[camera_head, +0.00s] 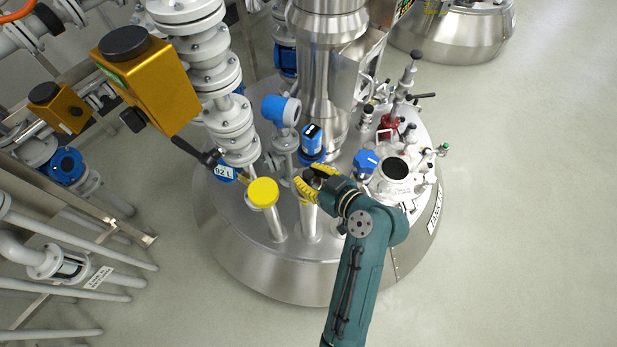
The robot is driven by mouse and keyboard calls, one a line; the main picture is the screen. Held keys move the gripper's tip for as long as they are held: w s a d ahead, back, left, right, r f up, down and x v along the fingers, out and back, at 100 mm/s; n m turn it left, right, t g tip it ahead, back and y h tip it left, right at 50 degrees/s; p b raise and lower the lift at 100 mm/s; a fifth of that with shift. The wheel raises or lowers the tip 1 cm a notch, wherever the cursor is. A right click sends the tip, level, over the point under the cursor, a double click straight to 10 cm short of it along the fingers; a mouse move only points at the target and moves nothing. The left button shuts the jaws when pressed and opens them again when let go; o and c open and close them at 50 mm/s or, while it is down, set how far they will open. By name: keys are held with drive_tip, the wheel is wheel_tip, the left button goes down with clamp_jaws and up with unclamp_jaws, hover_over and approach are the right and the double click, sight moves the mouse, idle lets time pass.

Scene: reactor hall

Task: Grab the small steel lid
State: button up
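My gripper (312,181), with yellow ribbed fingers, is over the tank top (268,244), above a steel pipe stub (309,222). The two fingers show apart, one nearer and one farther, with a small greyish patch between them. I cannot tell whether that patch is the small steel lid or part of the gripper. No lid shows clearly elsewhere; the top of the stub is hidden by the fingers. I cannot tell whether the fingers touch anything.
A yellow-capped stub (263,193) stands just left of my gripper. A blue instrument (312,141) and a steel column (325,80) stand behind it. To the right are a blue knob (365,162) and an open round port (396,169). The floor (530,220) at right is clear.

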clamp_jaws()
drive_tip(key=shift+r, duration=0.15)
